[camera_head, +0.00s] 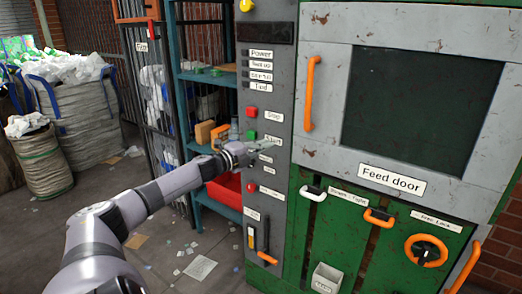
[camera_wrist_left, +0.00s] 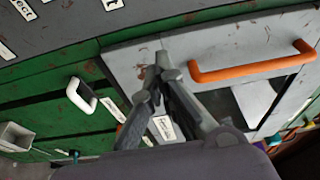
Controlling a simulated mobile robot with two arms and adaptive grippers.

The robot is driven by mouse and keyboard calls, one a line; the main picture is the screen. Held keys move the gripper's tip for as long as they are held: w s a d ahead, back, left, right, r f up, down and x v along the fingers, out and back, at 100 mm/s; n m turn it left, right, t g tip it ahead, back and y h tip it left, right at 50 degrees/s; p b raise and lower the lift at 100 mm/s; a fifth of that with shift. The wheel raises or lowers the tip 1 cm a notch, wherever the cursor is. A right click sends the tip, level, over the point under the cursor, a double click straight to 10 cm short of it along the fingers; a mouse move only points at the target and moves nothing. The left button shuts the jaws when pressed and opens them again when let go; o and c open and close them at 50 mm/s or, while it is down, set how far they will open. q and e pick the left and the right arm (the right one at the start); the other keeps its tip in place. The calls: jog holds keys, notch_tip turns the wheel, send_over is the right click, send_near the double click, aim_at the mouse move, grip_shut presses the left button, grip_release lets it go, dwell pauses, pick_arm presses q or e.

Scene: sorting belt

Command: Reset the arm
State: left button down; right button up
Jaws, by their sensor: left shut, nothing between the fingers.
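My left arm (camera_head: 160,192) reaches in from the lower left in the head view, stretched toward the grey control panel. Its left gripper (camera_head: 278,147) is in front of the panel, close to the green and red buttons; I cannot tell whether it touches the panel. In the left wrist view the fingers (camera_wrist_left: 162,68) meet at their tips, shut and empty. Behind them are the feed door and its orange handle (camera_wrist_left: 252,62). My right gripper is not in view.
The panel has a red button (camera_head: 252,113), a green button (camera_head: 251,135) and an orange-ended lever (camera_head: 266,258). The feed door (camera_head: 420,110) is at right. A blue shelf rack (camera_head: 180,110) with a red bin (camera_head: 226,190) and filled sacks (camera_head: 85,122) stand left. Scraps litter the floor.

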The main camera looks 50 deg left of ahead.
pick_arm(q)
jog(key=shift+s+a, duration=0.25)
jog(key=shift+s, duration=0.1)
